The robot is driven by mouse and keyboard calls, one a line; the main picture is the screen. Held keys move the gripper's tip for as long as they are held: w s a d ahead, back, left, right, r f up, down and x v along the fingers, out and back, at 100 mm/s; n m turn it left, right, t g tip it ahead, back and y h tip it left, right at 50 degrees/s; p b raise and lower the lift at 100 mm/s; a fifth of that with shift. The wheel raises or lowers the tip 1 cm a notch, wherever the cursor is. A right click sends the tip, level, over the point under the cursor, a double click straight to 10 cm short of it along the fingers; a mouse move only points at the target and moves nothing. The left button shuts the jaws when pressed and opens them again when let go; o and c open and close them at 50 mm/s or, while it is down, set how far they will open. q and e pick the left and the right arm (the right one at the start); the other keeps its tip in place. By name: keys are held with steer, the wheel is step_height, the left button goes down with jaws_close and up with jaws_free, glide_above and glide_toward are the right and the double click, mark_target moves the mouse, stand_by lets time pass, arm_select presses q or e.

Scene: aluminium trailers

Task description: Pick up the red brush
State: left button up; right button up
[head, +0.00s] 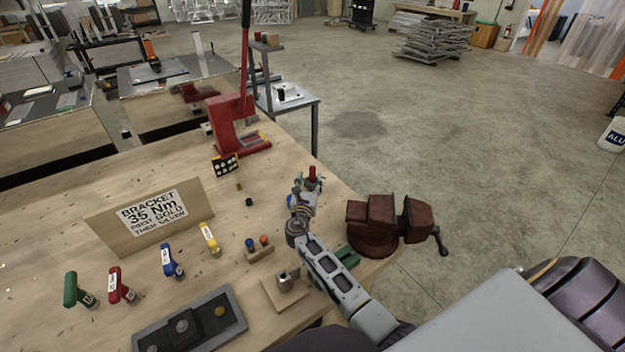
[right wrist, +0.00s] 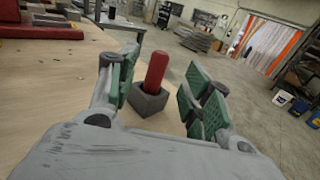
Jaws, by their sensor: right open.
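The red brush (right wrist: 157,72) shows in the right wrist view as a red, round-ended handle. It stands upright in a dark square holder (right wrist: 150,100), which hides its lower end. In the head view the brush (head: 312,173) is near the table's right edge. My right gripper (head: 303,184) is open beside it. In the right wrist view the green-padded fingers of the right gripper (right wrist: 162,76) are on either side of the handle, with gaps visible. My left gripper is not in view.
A rusty vise (head: 385,222) sits at the table's right edge, near my right forearm. A red press (head: 232,125) stands beyond the brush. Coloured-handled tools, including a red one (head: 118,284), and a bracket sign (head: 150,215) are to the left. Bare wood surrounds the holder.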

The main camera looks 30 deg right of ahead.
mark_target(312, 171)
steer(key=shift+f, duration=0.3)
steer(key=shift+w+d+r, duration=0.1)
steer(key=shift+w+d, duration=0.3)
steer(key=shift+w, duration=0.15)
steer(key=shift+b+x, duration=1.55)
steer(key=shift+x, duration=1.55)
steer(key=shift+c, duration=0.3)
steer(key=c, duration=0.9)
